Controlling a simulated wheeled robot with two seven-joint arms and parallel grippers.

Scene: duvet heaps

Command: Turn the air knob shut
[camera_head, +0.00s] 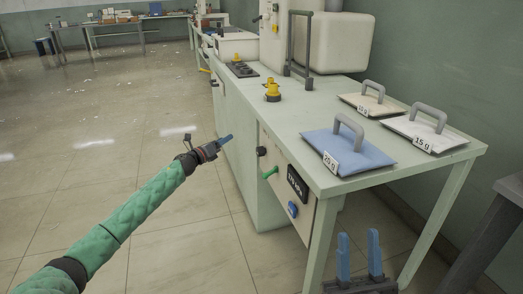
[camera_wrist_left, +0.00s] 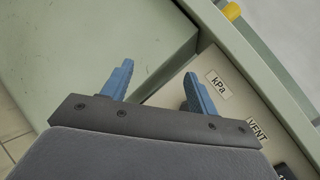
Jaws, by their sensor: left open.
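My left gripper (camera_head: 226,139) is in front of the bench's front side, to the left of its control panel. In the left wrist view its blue fingers (camera_wrist_left: 158,75) are apart with nothing between them. The panel (camera_head: 284,190) carries a black knob (camera_head: 262,151), a green handle (camera_head: 271,172), a dark display (camera_head: 297,183) and a blue knob (camera_head: 292,210). No readable label shows which is the air knob. My right gripper (camera_head: 359,243) is open and empty, low right of the panel.
The bench top (camera_head: 300,112) holds a blue 20 g duvet pad (camera_head: 365,158), a white 15 g pad (camera_head: 432,131) and a cream pad (camera_head: 375,104), each with a grey handle. A yellow knob (camera_head: 272,91) stands near the front edge.

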